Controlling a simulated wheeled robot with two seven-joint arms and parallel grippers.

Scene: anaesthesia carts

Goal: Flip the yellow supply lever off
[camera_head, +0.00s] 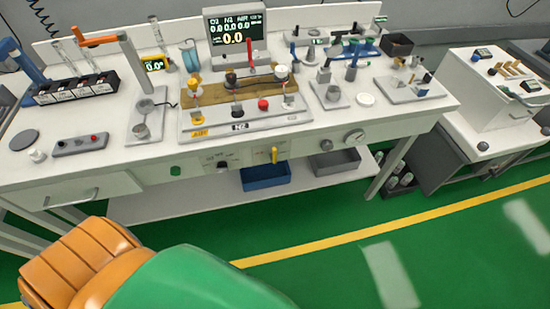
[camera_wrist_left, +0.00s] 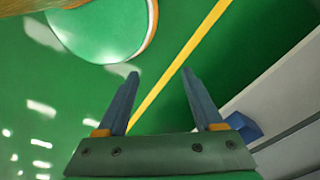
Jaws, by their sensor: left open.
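A small yellow lever (camera_head: 274,155) stands upright on the front panel below the middle of the white bench top. The lever's panel markings are too small to read. My left gripper (camera_wrist_left: 163,85) shows in the left wrist view, its two blue-grey fingers spread apart with nothing between them. It is over the green floor, away from the lever, which does not show in that view. In the head view, the gripper's fingers are not visible. My right gripper is in neither view.
The white bench (camera_head: 100,166) holds a wooden manifold, a monitor (camera_head: 235,38) and several devices. A blue bin (camera_head: 266,177) and a grey bin (camera_head: 335,161) sit under it. A second cart (camera_head: 490,110) stands at right. The green floor in front is open, with a yellow line.

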